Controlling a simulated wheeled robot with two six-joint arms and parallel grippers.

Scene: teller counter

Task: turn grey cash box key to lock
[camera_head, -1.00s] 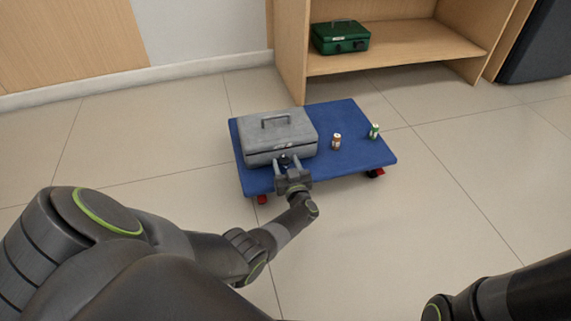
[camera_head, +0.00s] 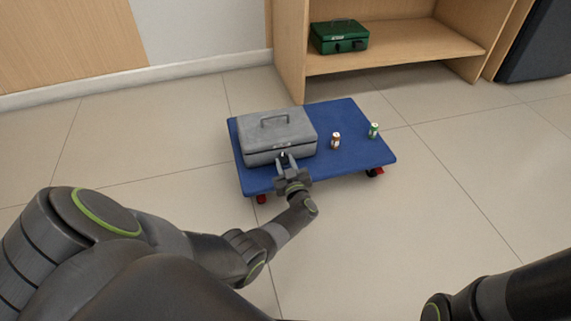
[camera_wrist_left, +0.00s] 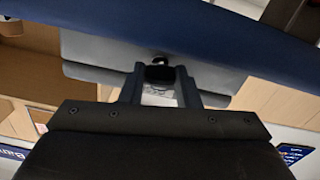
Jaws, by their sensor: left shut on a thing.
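The grey cash box (camera_head: 278,136) sits lid down on the left part of a blue wheeled platform (camera_head: 350,166), its handle on top. My left gripper (camera_head: 285,160) is at the middle of the box's front face, shut on the small key there. In the left wrist view, the fingers (camera_wrist_left: 160,82) close around the dark key head (camera_wrist_left: 159,73) in front of the grey box (camera_wrist_left: 205,67). The key's exact turn angle is hard to tell. My right gripper is out of view; only part of my right arm shows at the lower right.
Two small rolls or cans, one brown-banded (camera_head: 335,140) and one green-banded (camera_head: 374,130), stand on the platform right of the box. A green cash box (camera_head: 339,37) sits on a wooden shelf (camera_head: 420,50) behind. The tiled floor around the platform is clear.

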